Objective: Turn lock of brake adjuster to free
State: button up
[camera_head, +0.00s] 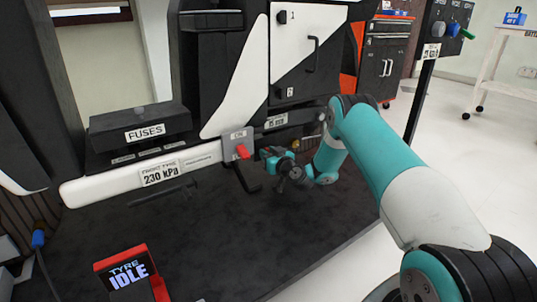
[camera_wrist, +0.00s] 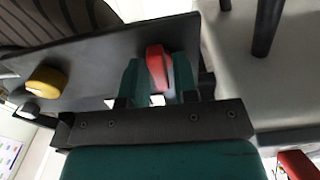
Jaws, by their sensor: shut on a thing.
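In the wrist view, a red lever (camera_wrist: 157,67), which looks like the lock of the brake adjuster, stands at a dark plate (camera_wrist: 95,62). My gripper (camera_wrist: 157,82) is shut on the red lever, with one teal finger on each side of it. I cannot read any lock or free marking there. In the head view, my gripper (camera_head: 270,158) is low beside the chassis, right of the red switch; the lever in it is hidden from this side.
A yellow knob (camera_wrist: 47,80) sits left of the lever in the wrist view. A red switch (camera_head: 243,151) marked ON is close to my gripper. A white bar (camera_head: 110,184) and a fuse box (camera_head: 140,130) are at left, a tyre display (camera_head: 128,275) in front. Open floor lies right.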

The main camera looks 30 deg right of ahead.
jog(key=shift+m, duration=0.4)
jog(key=shift+s+d+f+m+p, duration=0.15)
jog(key=shift+m+p, duration=1.25)
jog(key=shift+m, duration=2.9)
jog(key=shift+w+d+f+m+p, duration=0.15)
jog(key=shift+m+p, duration=1.25)
jog(key=shift+m, duration=2.9)
jog(key=shift+s, duration=0.1)
jog(key=o, duration=0.7)
